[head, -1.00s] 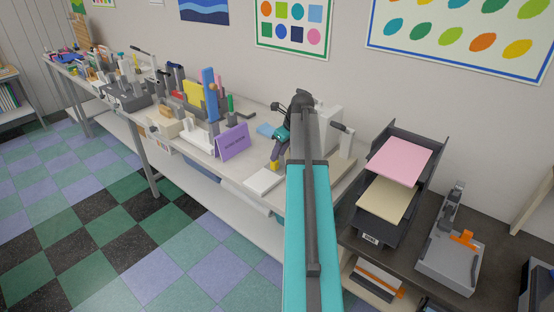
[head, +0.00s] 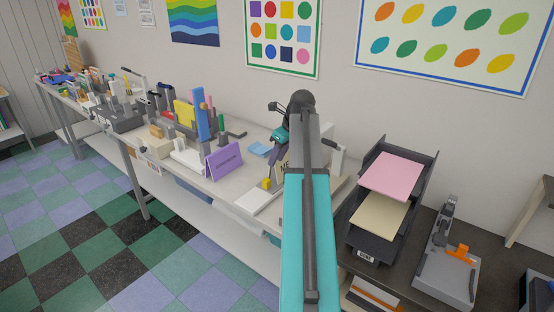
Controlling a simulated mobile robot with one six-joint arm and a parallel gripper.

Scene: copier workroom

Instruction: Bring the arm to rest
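My arm, teal and grey, reaches forward from the bottom middle of the head view over the right end of the long table (head: 232,192). No held object can be made out. A white block with a yellow piece (head: 267,184) is on the table below the arm's end.
A purple sign (head: 224,161) and a blue upright block (head: 202,112) stand left of the arm. A dark paper tray (head: 376,244) with pink sheets (head: 391,176) and a grey device (head: 446,272) stand at right. Checkered floor (head: 90,235) is clear at left.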

